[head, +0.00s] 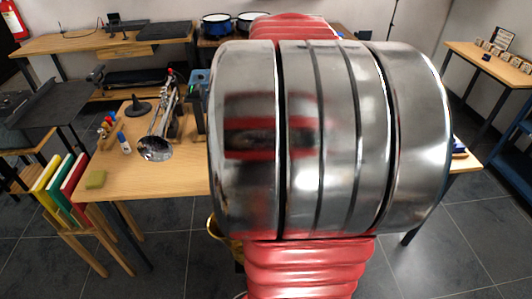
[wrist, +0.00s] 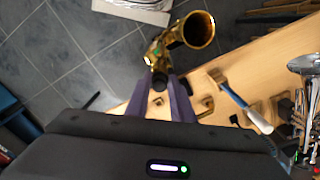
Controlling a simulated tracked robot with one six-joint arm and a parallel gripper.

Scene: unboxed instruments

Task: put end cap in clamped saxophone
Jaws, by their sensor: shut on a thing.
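In the wrist view my gripper (wrist: 161,84) has two purple fingers, shut on a small dark round piece, which looks like the end cap (wrist: 159,81). The golden saxophone (wrist: 162,50) is just beyond the fingertips, its wide bell opening up and to the right. The end cap overlaps the saxophone's near end in the picture; I cannot tell whether they touch. The clamp cannot be made out. In the head view my own arm hides the gripper and the cap; only a golden curved part, likely the saxophone (head: 213,228), shows beside it.
The wooden table (head: 165,181) carries a silver horn (head: 155,149) on its left part, also in the wrist view (wrist: 304,65). A sponge (head: 96,179) lies at the left corner. Floor shows beyond the table edge.

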